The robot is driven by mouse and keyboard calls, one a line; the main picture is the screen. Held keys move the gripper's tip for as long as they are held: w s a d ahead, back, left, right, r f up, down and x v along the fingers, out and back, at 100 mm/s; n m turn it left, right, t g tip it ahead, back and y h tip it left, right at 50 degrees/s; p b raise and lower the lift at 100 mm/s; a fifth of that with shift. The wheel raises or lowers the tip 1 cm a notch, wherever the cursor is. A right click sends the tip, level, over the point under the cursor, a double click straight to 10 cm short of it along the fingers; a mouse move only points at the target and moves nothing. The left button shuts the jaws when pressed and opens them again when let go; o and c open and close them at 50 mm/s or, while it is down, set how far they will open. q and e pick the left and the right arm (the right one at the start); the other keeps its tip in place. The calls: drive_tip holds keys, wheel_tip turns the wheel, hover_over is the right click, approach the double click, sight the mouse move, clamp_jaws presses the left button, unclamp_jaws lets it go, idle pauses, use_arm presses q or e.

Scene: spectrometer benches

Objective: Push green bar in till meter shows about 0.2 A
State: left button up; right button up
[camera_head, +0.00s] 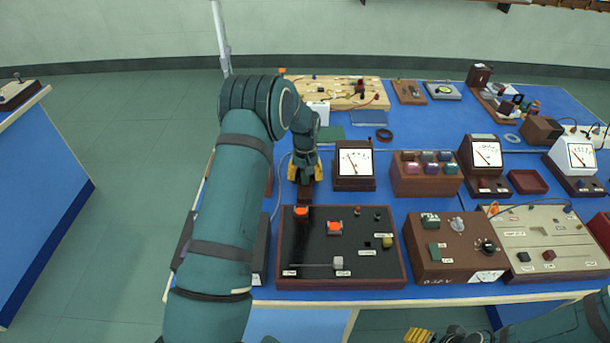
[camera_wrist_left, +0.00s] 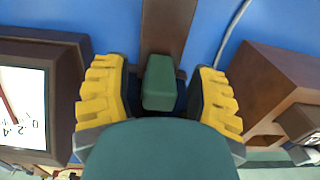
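A green bar (camera_wrist_left: 159,82) sits between the two yellow fingers of my left gripper (camera_wrist_left: 160,98) in the left wrist view, with a gap on each side. It stands at the end of a brown strip (camera_wrist_left: 168,28). In the head view my left gripper (camera_head: 304,173) points down behind the black panel (camera_head: 365,262) and hides the bar. The meter (camera_head: 355,162) stands right of the gripper. In the wrist view its dial (camera_wrist_left: 22,100) is upside down and cut off; its red needle tip seems between .2 and .4. My right gripper (camera_head: 418,335) is partly cut off at the bottom.
The black panel carries two orange pieces (camera_head: 334,228). A brown box of coloured blocks (camera_head: 426,188) stands right of the meter, and another brown box (camera_head: 455,262) is right of the panel. A cable (camera_wrist_left: 230,28) runs beside the strip. Little blue table shows between them.

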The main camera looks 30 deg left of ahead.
use_arm(q)
wheel_tip(320, 180, up, 12)
drive_tip(key=shift+r, duration=0.1)
idle(0.6)
use_arm(e)
drive_tip(key=shift+s+f, duration=0.1)
